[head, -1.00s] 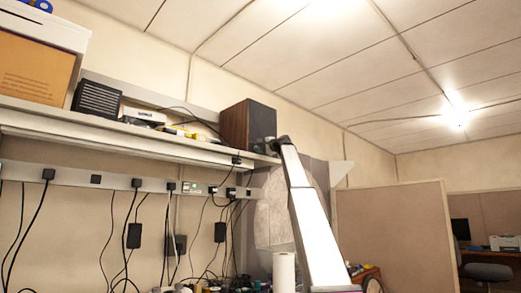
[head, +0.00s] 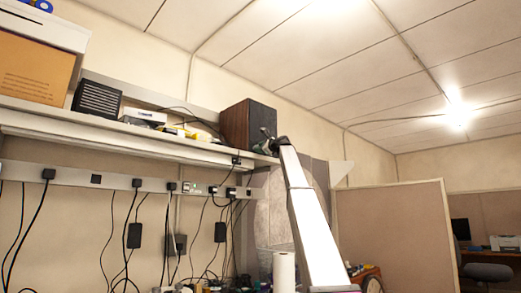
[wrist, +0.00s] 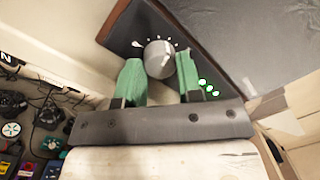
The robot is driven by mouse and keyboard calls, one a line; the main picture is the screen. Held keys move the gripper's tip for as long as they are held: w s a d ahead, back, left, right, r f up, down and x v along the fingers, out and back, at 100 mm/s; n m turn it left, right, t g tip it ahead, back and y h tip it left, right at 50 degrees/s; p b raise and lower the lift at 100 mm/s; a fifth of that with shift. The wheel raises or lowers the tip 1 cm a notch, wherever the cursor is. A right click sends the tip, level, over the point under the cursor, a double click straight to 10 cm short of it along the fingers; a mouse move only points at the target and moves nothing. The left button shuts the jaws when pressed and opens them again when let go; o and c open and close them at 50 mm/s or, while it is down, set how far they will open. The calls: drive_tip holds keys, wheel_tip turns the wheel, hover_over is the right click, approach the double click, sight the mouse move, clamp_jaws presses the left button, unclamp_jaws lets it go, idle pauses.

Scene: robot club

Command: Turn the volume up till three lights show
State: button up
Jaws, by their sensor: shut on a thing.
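The wooden speaker box (head: 248,125) stands on the shelf's right end. In the wrist view its dark panel (wrist: 125,38) carries a round grey volume knob (wrist: 159,60) with a white pointer line and white tick marks around it. My gripper (head: 266,143) is at the speaker's lower right side. In the wrist view its green fingers (wrist: 160,72) are closed on the knob, one at each side. Three small green lights (wrist: 209,88) glow beside the right finger. That finger may hide part of the panel there.
The shelf (head: 110,135) also holds a black vented box (head: 97,98), a white device (head: 143,117) and a carton (head: 35,70). Black cables hang from the power strip (head: 110,182) below. A beige partition (head: 395,235) stands to the right.

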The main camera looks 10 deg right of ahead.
drive_tip(key=shift+m, duration=0.4)
drive_tip(key=o, duration=0.6)
drive_tip(key=shift+o, duration=0.2)
drive_tip(key=r+v, duration=0.1)
drive_tip(key=v, duration=0.9)
drive_tip(key=shift+s+d+f, duration=0.25)
drive_tip(key=shift+s+f, duration=0.05)
drive_tip(key=shift+f, duration=0.2)
